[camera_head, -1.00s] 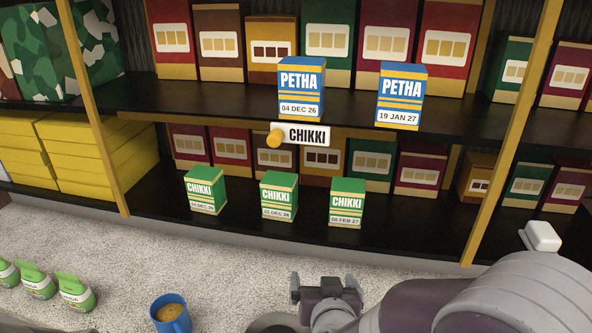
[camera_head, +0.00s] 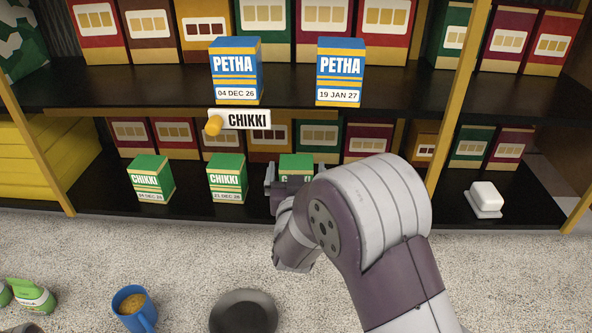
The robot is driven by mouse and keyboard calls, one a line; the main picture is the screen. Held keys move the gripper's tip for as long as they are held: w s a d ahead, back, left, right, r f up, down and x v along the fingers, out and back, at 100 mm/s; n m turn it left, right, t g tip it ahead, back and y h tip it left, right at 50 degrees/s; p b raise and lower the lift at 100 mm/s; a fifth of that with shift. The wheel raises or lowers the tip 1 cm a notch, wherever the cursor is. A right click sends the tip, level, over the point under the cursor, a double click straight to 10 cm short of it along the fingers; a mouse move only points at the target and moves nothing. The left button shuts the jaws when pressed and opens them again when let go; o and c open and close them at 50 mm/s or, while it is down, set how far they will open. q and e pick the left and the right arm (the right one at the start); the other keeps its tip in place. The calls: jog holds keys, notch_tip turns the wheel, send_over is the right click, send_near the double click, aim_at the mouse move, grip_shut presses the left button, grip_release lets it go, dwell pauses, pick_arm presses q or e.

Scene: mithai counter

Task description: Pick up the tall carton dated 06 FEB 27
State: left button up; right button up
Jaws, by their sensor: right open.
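The green CHIKKI carton (camera_head: 296,164) at the right of its row stands on the lower shelf. My arm hides its lower front now; its label read 06 FEB 27 a second ago. My right gripper (camera_head: 286,190) is open in front of this carton, with one finger by its left side. The other finger is mostly hidden, so I cannot tell whether they touch it. Two more green CHIKKI cartons stand to the left: the middle one (camera_head: 227,178) reads 21 DEC 26, and the left one (camera_head: 152,179) has a less clear DEC 26 date. My left gripper is out of view.
Blue PETHA cartons (camera_head: 236,71) (camera_head: 341,72) stand on the upper shelf (camera_head: 160,90). A CHIKKI sign (camera_head: 243,119) with an orange knob hangs above the row. A white dish (camera_head: 484,199) is right on the lower shelf. A blue mug (camera_head: 133,308) and dark round dish (camera_head: 243,312) stand in front.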

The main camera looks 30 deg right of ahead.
jog(key=shift+f+x, duration=0.2)
jog(key=shift+x, duration=0.85)
jog(key=shift+s+a+r, duration=0.1)
jog(key=shift+s+a, duration=0.05)
jog(key=shift+s, duration=0.05)
jog(key=c, duration=1.1)
jog(key=shift+c, duration=0.2)
jog(key=shift+w+r, duration=0.15)
